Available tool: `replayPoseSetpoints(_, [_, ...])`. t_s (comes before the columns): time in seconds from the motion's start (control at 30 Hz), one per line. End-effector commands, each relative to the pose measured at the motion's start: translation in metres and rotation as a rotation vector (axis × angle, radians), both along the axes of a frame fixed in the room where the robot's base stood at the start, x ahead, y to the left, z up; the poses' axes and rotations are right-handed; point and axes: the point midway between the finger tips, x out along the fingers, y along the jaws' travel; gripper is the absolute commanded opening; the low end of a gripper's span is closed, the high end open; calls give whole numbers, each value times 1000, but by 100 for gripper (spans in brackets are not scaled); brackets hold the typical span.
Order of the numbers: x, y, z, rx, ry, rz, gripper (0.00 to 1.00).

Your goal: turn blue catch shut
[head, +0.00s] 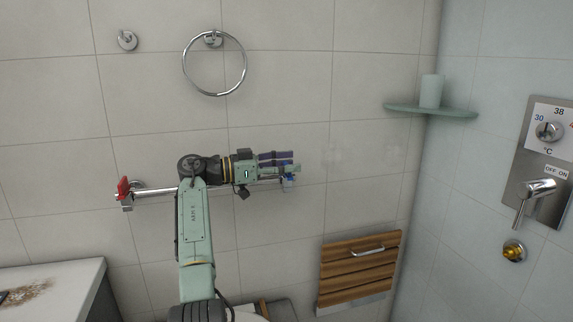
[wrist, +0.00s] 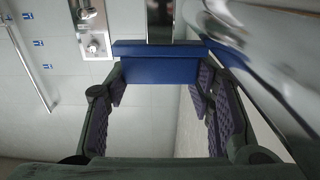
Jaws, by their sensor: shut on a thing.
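The blue catch (head: 288,182) is at the right end of the chrome wall rail (head: 155,192) in the head view. In the wrist view the blue catch (wrist: 160,70) is a wide blue block across the far end of my fingers. My gripper (head: 292,165) is at the right end of the rail, pointing right. In the wrist view my gripper (wrist: 161,82) has its purple-padded fingers on both sides of the block and is shut on it. My fingers partly hide the catch in the head view.
A red catch (head: 123,187) is at the rail's left end. A towel ring (head: 214,64) hangs above. A wooden folding seat (head: 360,270) is on the wall at lower right. A corner shelf (head: 440,111) holds a cup (head: 431,91). A shower control (head: 545,150) is at far right.

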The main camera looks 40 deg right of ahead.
Motion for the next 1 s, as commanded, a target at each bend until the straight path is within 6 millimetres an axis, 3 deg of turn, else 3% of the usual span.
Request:
replayPoseSetpoints(0.03, [-2, -1, -3, 6, 2, -6, 21])
replayPoseSetpoints(0.07, [-2, -1, -3, 6, 2, -6, 50])
replayPoseSetpoints(0.37, [-1, -1, -2, 4, 1, -3, 70])
replayPoseSetpoints(0.73, [2, 4, -1, 2, 0, 0, 70])
replayPoseSetpoints(1.0, [21, 47, -1, 1, 1, 2, 70])
